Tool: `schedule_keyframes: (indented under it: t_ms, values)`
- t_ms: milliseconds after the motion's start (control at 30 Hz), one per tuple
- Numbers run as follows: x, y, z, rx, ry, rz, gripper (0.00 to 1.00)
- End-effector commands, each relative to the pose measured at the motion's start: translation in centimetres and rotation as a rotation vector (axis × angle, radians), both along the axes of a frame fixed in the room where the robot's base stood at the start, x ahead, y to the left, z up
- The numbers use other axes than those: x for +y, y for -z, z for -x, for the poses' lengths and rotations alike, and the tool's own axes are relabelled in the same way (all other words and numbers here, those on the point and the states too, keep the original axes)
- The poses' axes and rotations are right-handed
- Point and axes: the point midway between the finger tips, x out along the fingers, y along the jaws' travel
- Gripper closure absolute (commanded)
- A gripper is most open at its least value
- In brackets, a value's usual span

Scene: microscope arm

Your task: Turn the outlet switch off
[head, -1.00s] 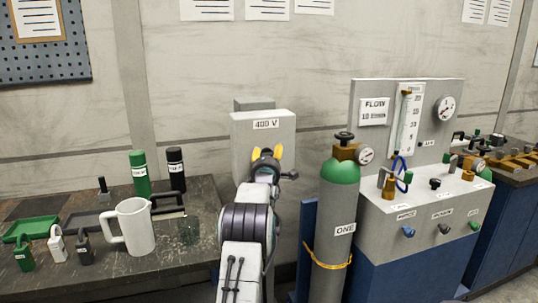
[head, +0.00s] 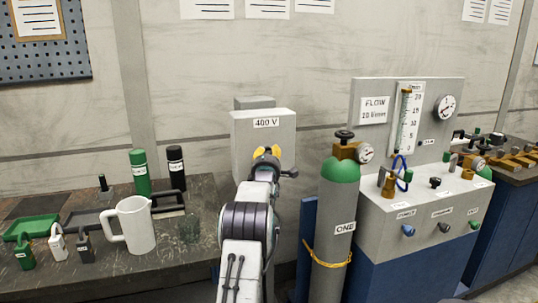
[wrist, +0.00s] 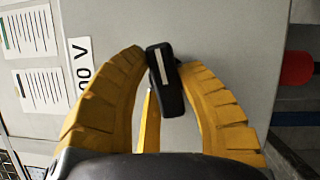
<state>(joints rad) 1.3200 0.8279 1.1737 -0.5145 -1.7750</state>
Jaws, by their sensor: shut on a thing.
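The outlet is a grey box (head: 247,142) with a "400 V" label, mounted at the wall in the middle of the head view. Its grey face (wrist: 240,40) fills much of the wrist view. The switch (wrist: 165,82) is a black handle with a white line, slightly tilted in the wrist view. My gripper (head: 267,151) is in front of the box and hides the switch in the head view. In the wrist view my gripper (wrist: 165,62) has its yellow fingers shut on the switch, one on each side.
A gas cylinder (head: 337,225) with a green top stands just right of my arm, beside a flow panel (head: 375,135). At left, a dark bench (head: 185,262) holds a white pitcher (head: 136,228), bottles and padlocks.

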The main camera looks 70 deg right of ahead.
Motion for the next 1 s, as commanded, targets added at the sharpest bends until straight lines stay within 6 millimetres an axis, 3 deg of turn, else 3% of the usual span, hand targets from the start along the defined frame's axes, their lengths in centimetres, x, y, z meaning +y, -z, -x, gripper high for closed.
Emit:
schedule_keyframes:
  t_ms: [133,500,1000]
  values:
    - [-0.04,0.12,0.11,0.001,0.002,-0.003,1.00]
    - [-0.10,0.79,-0.01,0.051,0.006,0.040,1.00]
    - [0.05,0.05,-0.16,0.110,0.011,0.080,1.00]
